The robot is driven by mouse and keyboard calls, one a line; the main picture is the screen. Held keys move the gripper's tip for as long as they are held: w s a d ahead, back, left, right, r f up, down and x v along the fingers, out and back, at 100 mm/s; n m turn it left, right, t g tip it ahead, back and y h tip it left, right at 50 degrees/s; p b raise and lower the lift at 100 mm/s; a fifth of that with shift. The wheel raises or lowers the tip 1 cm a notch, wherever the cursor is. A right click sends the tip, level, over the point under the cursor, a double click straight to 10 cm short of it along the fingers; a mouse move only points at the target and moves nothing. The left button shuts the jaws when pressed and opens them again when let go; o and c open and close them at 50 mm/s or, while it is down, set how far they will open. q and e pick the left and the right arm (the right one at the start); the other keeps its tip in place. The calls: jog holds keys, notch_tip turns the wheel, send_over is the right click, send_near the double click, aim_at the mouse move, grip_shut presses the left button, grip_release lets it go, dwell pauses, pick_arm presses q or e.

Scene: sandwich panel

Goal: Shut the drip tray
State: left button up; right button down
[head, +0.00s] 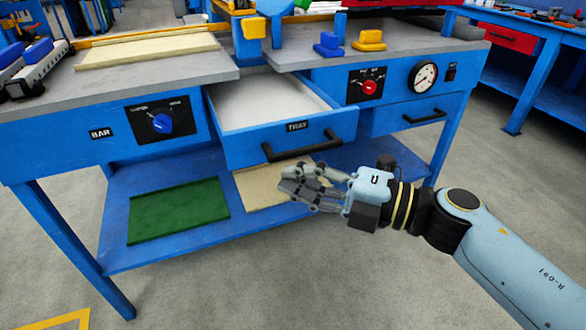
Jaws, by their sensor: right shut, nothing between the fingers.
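The drip tray (290,140) is a blue drawer with a pale inside, a TRAY label and a black bar handle (300,147) on its front. It stands pulled out from the middle of the blue bench. My right gripper (285,187) is shut and empty, in front of the tray and appearing below the handle in the picture. A gap shows between the fingers and the handle. My left gripper is out of view; a grey and blue part shows at the left edge.
The blue bench (60,150) has a lower shelf (120,245) with a green panel (178,210) and a beige panel (262,186). A closed drawer (405,115) with a black handle is to the tray's right. Grey floor in front is clear.

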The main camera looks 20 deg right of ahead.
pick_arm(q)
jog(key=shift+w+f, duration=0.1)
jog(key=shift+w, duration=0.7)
pick_arm(e)
jog(key=shift+w, duration=1.05)
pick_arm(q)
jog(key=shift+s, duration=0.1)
pick_arm(e)
jog(key=shift+w, duration=0.1)
